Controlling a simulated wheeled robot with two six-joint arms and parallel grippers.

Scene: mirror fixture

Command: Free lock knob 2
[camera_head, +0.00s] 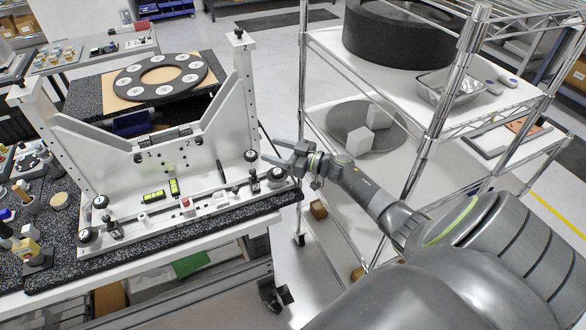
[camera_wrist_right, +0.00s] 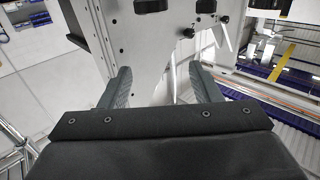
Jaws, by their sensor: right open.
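The white mirror fixture (camera_head: 205,150) stands on a speckled dark slab at the left, with two upright posts. A black knob (camera_head: 239,34) tops the right post, just above a mark "2". Further marks "1" and "2" sit by small black parts at the middle of the frame. Round black knobs (camera_head: 277,174) sit at the base's right end; I cannot tell which knob is lock knob 2. My right gripper (camera_head: 272,161) is open and empty beside this right end. In the wrist view, its open fingers (camera_wrist_right: 162,78) face the fixture's white plate (camera_wrist_right: 150,45). My left gripper is out of view.
A wire-shelf cart (camera_head: 432,140) stands close to the right, behind my right arm. A ring plate (camera_head: 160,94) with numbered white discs lies behind the fixture. Small levers, vials and a red-topped button (camera_head: 186,203) crowd the base. A floor gap separates table and cart.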

